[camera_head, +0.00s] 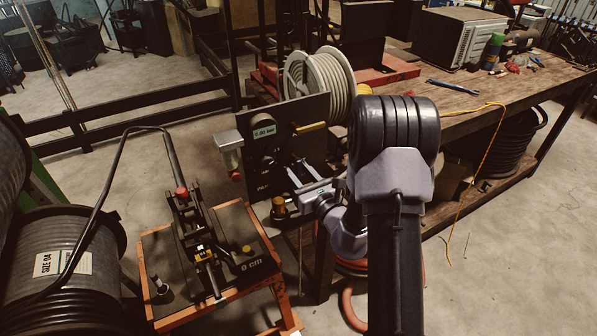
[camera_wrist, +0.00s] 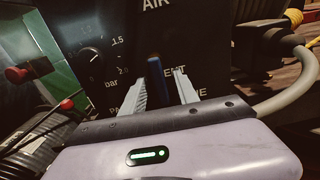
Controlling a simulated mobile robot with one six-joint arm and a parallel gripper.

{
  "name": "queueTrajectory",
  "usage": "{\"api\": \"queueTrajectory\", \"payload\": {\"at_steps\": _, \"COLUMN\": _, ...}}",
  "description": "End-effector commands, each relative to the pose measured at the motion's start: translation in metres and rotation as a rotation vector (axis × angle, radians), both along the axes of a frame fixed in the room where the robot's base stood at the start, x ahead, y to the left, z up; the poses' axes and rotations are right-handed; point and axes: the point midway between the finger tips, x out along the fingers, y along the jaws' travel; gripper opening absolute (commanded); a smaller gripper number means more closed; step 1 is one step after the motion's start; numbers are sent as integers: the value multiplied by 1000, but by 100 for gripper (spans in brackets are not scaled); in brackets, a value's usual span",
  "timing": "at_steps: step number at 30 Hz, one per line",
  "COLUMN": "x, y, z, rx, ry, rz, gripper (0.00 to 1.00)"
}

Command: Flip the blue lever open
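The blue lever (camera_wrist: 155,80) stands upright on the black air panel (camera_wrist: 112,22) in the wrist view. My gripper (camera_wrist: 160,74) is open, with one finger to the left of the lever and one to the right. Gaps show on both sides, so neither finger appears to press on it. In the head view my gripper (camera_head: 294,170) reaches to the lower part of the panel (camera_head: 310,108). I cannot make out the blue lever there.
A pressure dial (camera_wrist: 92,58) sits left of the lever. A yellow handle (camera_head: 311,127) sticks out higher on the panel. A grey hose (camera_wrist: 292,88) curves by on the right. A hose reel (camera_head: 320,77) stands behind the panel, and an orange-framed stand (camera_head: 163,240) stands to the left.

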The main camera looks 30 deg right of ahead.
Motion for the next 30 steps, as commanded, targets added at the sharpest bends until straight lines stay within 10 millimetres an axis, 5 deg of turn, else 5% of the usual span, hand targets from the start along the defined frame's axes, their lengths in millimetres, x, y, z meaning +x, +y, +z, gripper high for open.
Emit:
{"api": "queueTrajectory", "payload": {"at_steps": 8, "x": -17, "y": -1, "z": 0, "rx": 0, "ry": 3, "rz": -1, "gripper": 36}}
{"api": "queueTrajectory", "payload": {"at_steps": 18, "x": -120, "y": -6, "z": -1, "rx": 4, "ry": 3, "rz": -8, "gripper": 36}}
{"api": "queueTrajectory", "payload": {"at_steps": 30, "x": -174, "y": -6, "z": 2, "rx": 3, "ry": 1, "rz": -2, "gripper": 36}}
